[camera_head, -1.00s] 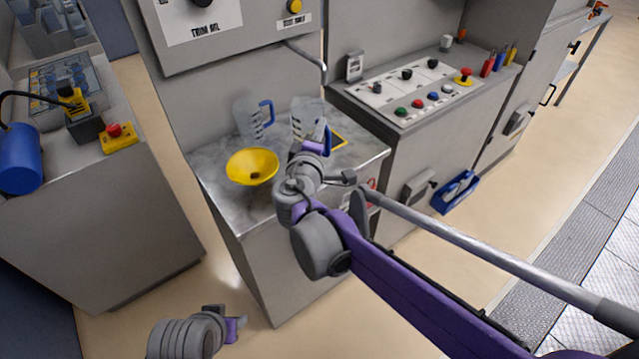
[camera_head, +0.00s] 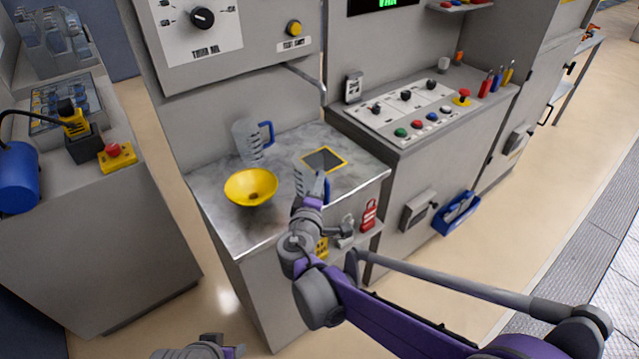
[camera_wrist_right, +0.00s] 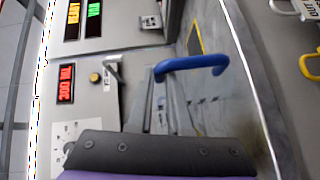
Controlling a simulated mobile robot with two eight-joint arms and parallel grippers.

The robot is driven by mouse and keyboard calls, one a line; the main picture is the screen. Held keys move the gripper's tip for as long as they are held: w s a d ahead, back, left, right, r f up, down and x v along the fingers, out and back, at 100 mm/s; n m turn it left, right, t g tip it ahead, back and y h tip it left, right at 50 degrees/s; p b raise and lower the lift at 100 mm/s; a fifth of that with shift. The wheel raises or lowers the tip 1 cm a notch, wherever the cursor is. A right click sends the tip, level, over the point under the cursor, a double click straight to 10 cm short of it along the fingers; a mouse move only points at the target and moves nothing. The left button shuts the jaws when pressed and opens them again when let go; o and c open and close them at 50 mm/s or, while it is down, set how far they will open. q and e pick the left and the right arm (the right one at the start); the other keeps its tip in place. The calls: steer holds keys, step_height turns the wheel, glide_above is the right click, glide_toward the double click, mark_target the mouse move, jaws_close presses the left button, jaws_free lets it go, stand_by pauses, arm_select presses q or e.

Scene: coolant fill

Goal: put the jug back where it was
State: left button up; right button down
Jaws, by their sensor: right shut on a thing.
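A clear jug (camera_head: 302,180) with a blue handle (camera_head: 324,190) is at my right gripper (camera_head: 315,200), which is shut on it at the front right of the metal counter. The right wrist view shows the blue handle (camera_wrist_right: 190,66) beyond the dark gripper body; the jug's clear wall is faint there. I cannot tell whether the jug touches the counter. A dark square pad with a yellow border (camera_head: 324,159) lies bare behind it. A second clear jug (camera_head: 247,143) with a blue handle stands at the back. My left gripper (camera_head: 232,351) is partly cut off at the bottom edge.
A yellow funnel bowl (camera_head: 250,187) sits left of the held jug. A bent metal spout (camera_head: 306,82) hangs above the counter's back. A button console (camera_head: 405,115) stands to the right. Red and yellow tags (camera_head: 369,216) hang below the counter's front right.

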steer(key=shift+f, duration=0.15)
steer(key=c, duration=0.8)
jaws_free()
steer(key=shift+c, duration=0.2)
